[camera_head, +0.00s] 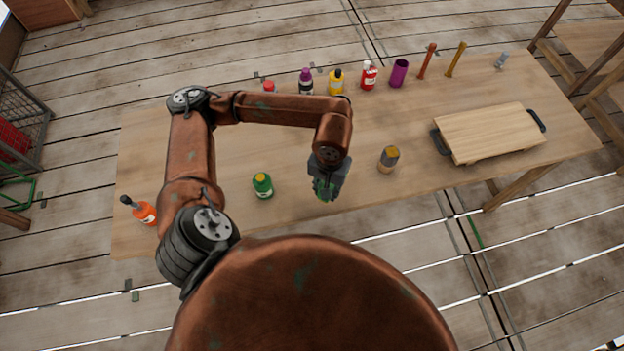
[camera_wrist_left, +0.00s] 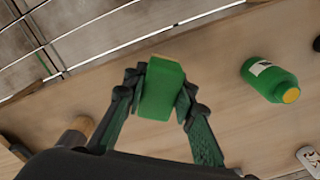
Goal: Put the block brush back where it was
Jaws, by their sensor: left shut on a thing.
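The block brush shows as a green block (camera_wrist_left: 162,88) in the left wrist view. My left gripper (camera_wrist_left: 160,92) is shut on it, with one finger on each side. In the head view, my left gripper (camera_head: 326,183) is over the front part of the table, between a green bottle (camera_head: 263,185) and a wooden cylinder with a yellowish-grey top (camera_head: 387,160). Only a little green shows at the fingers there. The brush's underside is hidden, and I cannot tell whether it touches the table. My right gripper is not in view.
A wooden board with dark handles (camera_head: 490,133) lies at the right of the table (camera_head: 225,215). Several bottles, a purple cup (camera_head: 399,72) and upright sticks stand along the back. An orange bottle (camera_head: 145,212) is at the front left. Bare tabletop lies around the gripper.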

